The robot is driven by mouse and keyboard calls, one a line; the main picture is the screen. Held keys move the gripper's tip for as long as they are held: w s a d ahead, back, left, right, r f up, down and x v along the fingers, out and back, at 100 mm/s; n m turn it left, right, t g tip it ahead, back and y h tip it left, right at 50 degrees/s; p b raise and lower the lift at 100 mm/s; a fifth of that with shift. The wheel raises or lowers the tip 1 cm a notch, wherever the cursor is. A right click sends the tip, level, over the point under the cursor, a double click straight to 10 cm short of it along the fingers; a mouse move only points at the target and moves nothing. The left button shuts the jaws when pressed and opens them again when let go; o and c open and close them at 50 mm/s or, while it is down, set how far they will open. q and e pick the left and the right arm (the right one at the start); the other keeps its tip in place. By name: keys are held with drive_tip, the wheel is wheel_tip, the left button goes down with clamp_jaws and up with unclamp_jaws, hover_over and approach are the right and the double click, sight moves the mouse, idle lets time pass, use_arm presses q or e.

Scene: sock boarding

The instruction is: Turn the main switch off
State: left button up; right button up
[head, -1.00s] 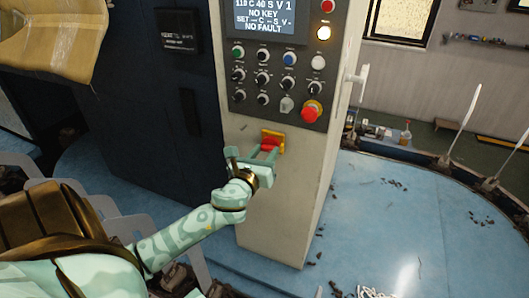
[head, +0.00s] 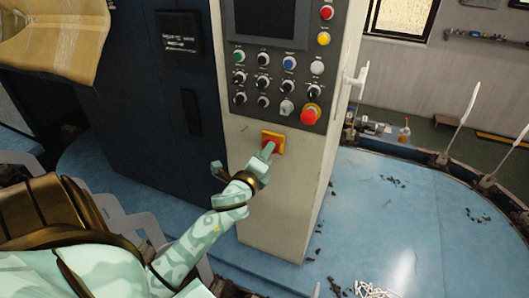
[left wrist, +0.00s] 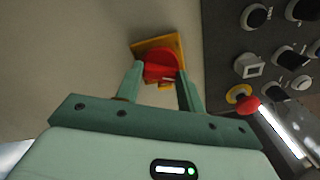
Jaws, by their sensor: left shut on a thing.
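The main switch is a red knob (left wrist: 160,66) on a yellow square plate (left wrist: 147,45), on the front of the grey control cabinet (head: 276,205). In the head view the yellow plate (head: 281,143) shows below the button panel, with the knob partly hidden by my gripper. My left gripper (left wrist: 160,72) is shut on the red knob, one finger on each side of it. In the head view the left gripper (head: 267,152) is turned so that its fingers overlap. The cabinet's screen (head: 265,20) is dark. My right gripper is not in view.
The button panel (head: 273,75) with knobs and a red emergency button (head: 310,115) is just above the switch. A dark cabinet (head: 140,110) stands to the left.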

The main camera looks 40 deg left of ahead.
use_arm(q)
drive_tip(key=n+p, duration=0.1)
drive_tip(key=n, duration=0.4)
drive_tip(key=shift+p, duration=0.3)
drive_tip(key=shift+f+n, duration=0.1)
drive_tip(key=shift+n, duration=0.3)
drive_tip(key=o, duration=1)
drive_tip(key=shift+a, duration=0.1)
drive_tip(key=b+v, duration=0.3)
drive_tip(key=v, duration=1.3)
drive_tip(key=shift+s, duration=0.2)
